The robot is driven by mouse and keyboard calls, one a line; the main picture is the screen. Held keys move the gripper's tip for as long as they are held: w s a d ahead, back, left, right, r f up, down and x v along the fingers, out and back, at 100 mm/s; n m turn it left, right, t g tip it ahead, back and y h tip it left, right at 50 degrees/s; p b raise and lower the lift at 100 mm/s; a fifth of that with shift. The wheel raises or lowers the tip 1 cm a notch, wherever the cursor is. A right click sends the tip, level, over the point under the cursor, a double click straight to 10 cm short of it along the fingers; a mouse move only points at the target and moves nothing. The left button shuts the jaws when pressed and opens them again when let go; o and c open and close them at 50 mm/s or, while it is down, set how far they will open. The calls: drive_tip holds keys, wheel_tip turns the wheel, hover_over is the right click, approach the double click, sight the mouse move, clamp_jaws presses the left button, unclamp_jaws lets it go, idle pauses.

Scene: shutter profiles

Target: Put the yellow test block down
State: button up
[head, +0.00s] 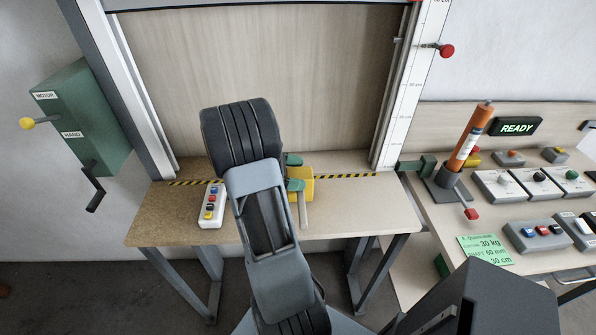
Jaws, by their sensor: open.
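The yellow test block (306,189) sits on the wooden table at the black-and-yellow striped line, just right of my arm. My gripper (295,173) has green fingers, one at the block's left side and one farther back. The jaws are open. The block's left part is hidden behind the near finger and my arm. I cannot tell whether a finger touches it. A narrow pale strip (303,212) shows just in front of the block.
A white button box (211,206) lies on the table (350,215) left of my arm. Shutter rails stand at both sides behind the striped line. A green motor box (85,118) hangs at left. A bench with an orange cylinder (467,140) and several switch boxes stands at right. The table's right part is clear.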

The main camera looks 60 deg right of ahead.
drive_tip(key=b+v, duration=0.1)
drive_tip(key=v, duration=1.1)
drive_tip(key=s+a+m+t+y, duration=0.2)
drive_tip(key=a+t, duration=0.5)
drive_tip(key=a, duration=0.6)
drive_tip(key=s+a+r+m+t+y, duration=0.1)
drive_tip(key=a+m+t+y, duration=0.4)
drive_tip(key=a, duration=0.8)
drive_tip(key=shift+s+a+t+y, duration=0.25)
drive_tip(key=shift+s+t+y, duration=0.5)
drive_tip(key=shift+t, duration=1.05)
drive_tip(key=shift+r, duration=0.1)
drive_tip(key=shift+c, duration=0.4)
